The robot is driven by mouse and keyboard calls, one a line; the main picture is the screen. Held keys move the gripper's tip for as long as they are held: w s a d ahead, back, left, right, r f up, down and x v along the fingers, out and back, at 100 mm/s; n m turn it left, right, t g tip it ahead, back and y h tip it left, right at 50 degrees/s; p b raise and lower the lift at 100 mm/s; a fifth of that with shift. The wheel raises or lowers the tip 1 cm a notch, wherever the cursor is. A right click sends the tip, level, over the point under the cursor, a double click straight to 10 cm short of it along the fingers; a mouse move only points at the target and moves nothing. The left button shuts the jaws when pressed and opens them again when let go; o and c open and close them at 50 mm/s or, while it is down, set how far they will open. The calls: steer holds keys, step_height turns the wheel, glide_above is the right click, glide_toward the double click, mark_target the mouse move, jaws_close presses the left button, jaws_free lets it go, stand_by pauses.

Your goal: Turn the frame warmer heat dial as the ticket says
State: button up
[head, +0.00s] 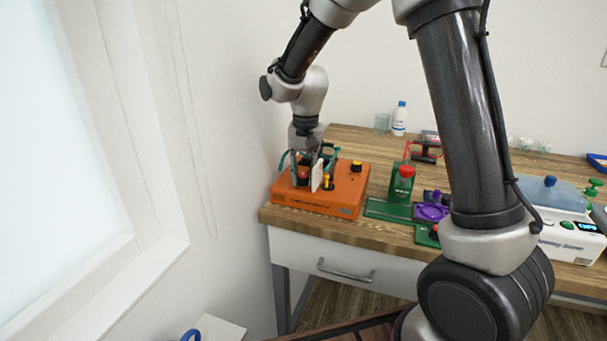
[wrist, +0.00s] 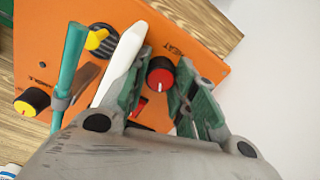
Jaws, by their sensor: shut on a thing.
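The frame warmer is an orange box (head: 322,193) at the left end of the wooden table; its top also fills much of the wrist view (wrist: 215,72). The red heat dial (wrist: 160,76) has a black skirt and sits beside the "HEAT" lettering. My gripper (wrist: 164,88) points down with its green fingers on either side of this dial, shut on it. In the head view my gripper (head: 304,170) is over the box's left part and partly hides the dial. A thin white plate (wrist: 119,64) stands next to the left finger. I see no readable ticket.
A yellow pointer knob (wrist: 97,39) and a black dial with a yellow cap (wrist: 32,101) share the panel, with a red switch (wrist: 139,105) near the fingers. Right of the box stand a green fixture with a red knob (head: 405,185) and a white device (head: 566,236). The wall is close at left.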

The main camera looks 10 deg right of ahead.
mark_target(305, 176)
steer(key=o, duration=1.1)
steer(key=shift+c, duration=0.2)
steer(key=shift+r, duration=0.1)
step_height(305, 176, up, 12)
steer(key=shift+d, duration=0.2)
